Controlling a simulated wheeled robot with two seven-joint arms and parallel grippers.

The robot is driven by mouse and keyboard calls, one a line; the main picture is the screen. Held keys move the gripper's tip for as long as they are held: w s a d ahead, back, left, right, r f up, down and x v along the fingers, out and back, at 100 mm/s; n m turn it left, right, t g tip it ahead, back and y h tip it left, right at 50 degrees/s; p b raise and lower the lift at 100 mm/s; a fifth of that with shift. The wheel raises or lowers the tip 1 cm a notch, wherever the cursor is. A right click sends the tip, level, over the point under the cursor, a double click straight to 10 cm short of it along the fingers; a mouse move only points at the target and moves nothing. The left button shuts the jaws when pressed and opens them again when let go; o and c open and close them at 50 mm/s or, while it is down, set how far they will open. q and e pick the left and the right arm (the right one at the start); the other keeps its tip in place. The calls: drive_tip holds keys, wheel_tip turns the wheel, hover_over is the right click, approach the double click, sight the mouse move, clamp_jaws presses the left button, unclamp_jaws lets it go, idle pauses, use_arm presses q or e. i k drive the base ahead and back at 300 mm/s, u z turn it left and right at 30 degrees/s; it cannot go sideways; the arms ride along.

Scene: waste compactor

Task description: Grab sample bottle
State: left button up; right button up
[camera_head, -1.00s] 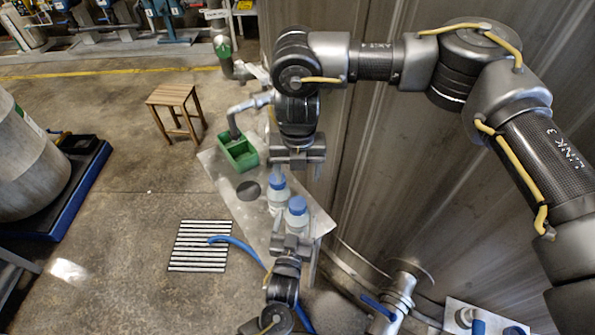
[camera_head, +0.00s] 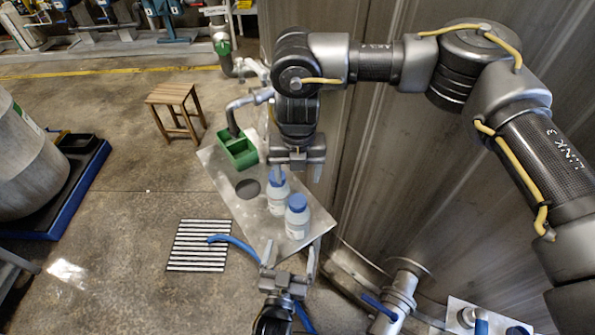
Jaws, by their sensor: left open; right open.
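Two white sample bottles with blue caps stand upright close together on a metal shelf plate (camera_head: 228,178). The far bottle (camera_head: 277,200) is partly hidden by the near bottle (camera_head: 297,225). My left gripper (camera_head: 290,254) is open and empty, below the near bottle in the picture, with its fingers pointing towards the bottles and a gap between. My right gripper (camera_head: 298,171) is open, above the bottles in the picture, fingers pointing down. Its left finger overlaps the far bottle's cap; I cannot tell whether they touch.
A green divided tray (camera_head: 238,150) and a round dark hole (camera_head: 248,189) are on the plate's far part, with a bent pipe behind. A large metal wall (camera_head: 385,170) stands close on the right. A wooden stool (camera_head: 172,97) stands left.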

sight(278, 197)
drive_tip(key=k, duration=1.5)
